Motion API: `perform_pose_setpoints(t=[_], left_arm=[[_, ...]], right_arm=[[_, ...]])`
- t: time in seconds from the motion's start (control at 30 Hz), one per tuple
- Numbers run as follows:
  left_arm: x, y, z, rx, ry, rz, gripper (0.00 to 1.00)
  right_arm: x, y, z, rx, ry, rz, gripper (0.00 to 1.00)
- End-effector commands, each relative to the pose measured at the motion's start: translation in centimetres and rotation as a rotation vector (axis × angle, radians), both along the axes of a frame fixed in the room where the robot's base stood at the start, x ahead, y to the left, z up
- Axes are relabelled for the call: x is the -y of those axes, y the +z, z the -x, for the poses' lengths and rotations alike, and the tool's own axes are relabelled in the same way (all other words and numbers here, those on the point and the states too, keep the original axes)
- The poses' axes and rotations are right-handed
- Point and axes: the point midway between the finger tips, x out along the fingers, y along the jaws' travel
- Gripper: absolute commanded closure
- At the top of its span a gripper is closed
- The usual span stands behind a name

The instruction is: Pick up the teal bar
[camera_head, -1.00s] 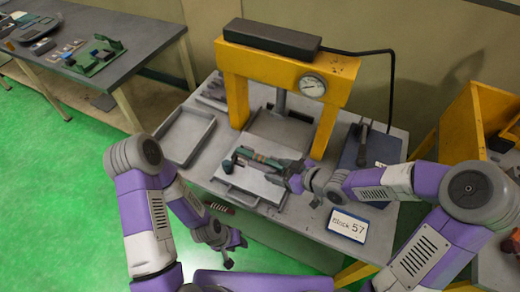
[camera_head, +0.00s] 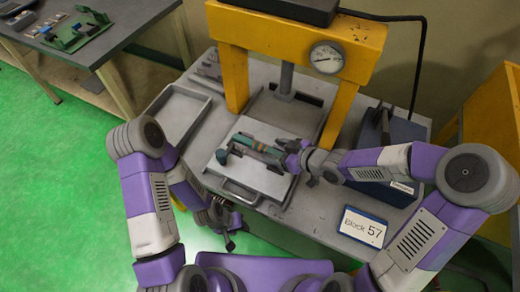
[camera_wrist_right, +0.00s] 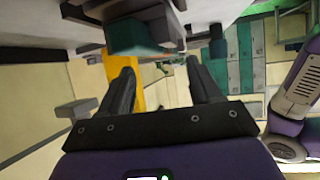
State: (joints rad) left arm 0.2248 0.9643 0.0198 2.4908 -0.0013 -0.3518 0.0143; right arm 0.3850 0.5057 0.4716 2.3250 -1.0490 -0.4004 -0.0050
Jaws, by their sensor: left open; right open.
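The teal bar (camera_head: 254,147) lies on the pale plate (camera_head: 257,182) in front of the press. Small dark and reddish-brown parts sit around it. My right gripper (camera_head: 279,156) is at the bar's right end, with its fingers close to it; the head view does not show whether they touch. In the right wrist view my right gripper (camera_wrist_right: 163,82) is open with nothing clearly between its fingers. A dark teal block (camera_wrist_right: 132,36) shows beyond the left finger, probably the bar's end. My left gripper (camera_head: 228,238) is open and empty in front of the table edge.
The yellow press frame (camera_head: 232,75) with a gauge (camera_head: 327,57) stands behind the plate. An empty grey tray (camera_head: 176,118) is at left. A blue box (camera_head: 400,160) and a "Block 57" sign (camera_head: 363,227) are at right.

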Motion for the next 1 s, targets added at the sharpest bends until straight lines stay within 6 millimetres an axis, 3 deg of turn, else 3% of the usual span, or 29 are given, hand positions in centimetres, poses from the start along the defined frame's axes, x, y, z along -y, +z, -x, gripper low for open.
perform_pose_setpoints(t=[0.4, 0.67, 1.0], left_arm=[[0.0, -3.1, 0.0, 0.0, 0.0, 0.0, 0.57], [0.0, -3.0, 0.0, 0.0, 0.0, 0.0, 0.57], [0.0, -3.0, 0.0, 0.0, 0.0, 0.0, 0.57]], right_arm=[[-3.9, -2.6, -2.4, -0.001, 0.002, -0.001, 0.37], [-4.0, -2.6, -2.6, -0.001, -0.001, 0.001, 0.37], [-4.0, -2.6, -2.6, -0.001, 0.0, 0.0, 0.86]])
